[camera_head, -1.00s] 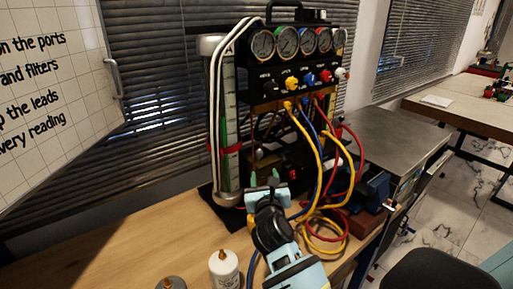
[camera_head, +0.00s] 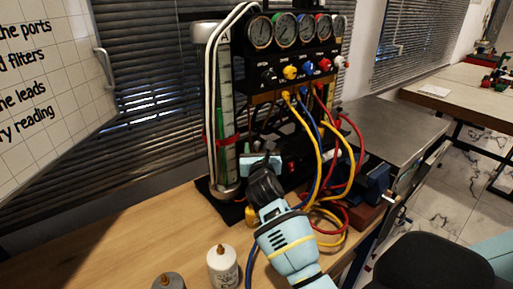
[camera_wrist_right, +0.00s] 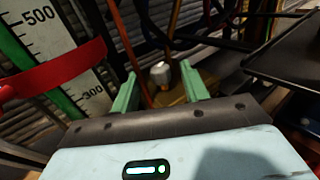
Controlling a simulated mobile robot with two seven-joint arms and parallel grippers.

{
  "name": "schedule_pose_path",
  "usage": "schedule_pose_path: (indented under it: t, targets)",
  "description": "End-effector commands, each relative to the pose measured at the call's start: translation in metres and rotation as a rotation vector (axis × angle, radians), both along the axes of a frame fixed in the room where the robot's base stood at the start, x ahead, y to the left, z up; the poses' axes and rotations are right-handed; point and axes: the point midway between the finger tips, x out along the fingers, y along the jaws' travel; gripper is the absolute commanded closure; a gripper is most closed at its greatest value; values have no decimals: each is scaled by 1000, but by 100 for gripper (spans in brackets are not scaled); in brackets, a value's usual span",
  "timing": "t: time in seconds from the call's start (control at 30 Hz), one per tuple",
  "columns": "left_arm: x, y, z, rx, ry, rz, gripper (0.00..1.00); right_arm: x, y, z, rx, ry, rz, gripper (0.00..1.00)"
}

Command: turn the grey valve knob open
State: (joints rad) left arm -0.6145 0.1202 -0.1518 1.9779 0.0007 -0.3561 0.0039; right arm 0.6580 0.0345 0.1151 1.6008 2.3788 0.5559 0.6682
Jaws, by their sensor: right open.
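The grey valve knob (camera_wrist_right: 160,73) shows in the right wrist view, small and pale, on a brass-coloured part. It sits between the two green fingers of my right gripper (camera_wrist_right: 158,86), which are spread apart with gaps on both sides. In the head view my right gripper (camera_head: 262,160) is low in front of the gauge rig (camera_head: 300,60), just right of the clear tube's base. The knob is hidden there behind the gripper. I cannot tell whether the fingers reach around the knob. My left gripper is in neither view.
The graduated tube (camera_head: 226,120) with a red band stands left of the gripper. Yellow, blue and red hoses (camera_head: 318,150) hang close on the right. A blue vise (camera_head: 372,185) is further right. A white bottle (camera_head: 222,265) stands at the front on the wooden bench (camera_head: 150,240).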

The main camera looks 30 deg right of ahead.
Motion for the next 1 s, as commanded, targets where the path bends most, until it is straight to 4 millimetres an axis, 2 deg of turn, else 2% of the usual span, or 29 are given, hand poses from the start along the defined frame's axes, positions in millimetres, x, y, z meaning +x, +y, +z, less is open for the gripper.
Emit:
schedule_pose_path:
  t: [0.2,0.47,0.8,0.9,1.0]
  targets:
    - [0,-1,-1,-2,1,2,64,10,-6,0,0,1,0,55]
    - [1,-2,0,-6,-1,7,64,10,-6,0,0,0,0,56]
    - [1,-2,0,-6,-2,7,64,10,-6,0,0,0,0,100]
    - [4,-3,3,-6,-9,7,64,10,-6,1,-2,1,7,100]
    - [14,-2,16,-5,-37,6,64,11,-6,5,-4,0,38,100]
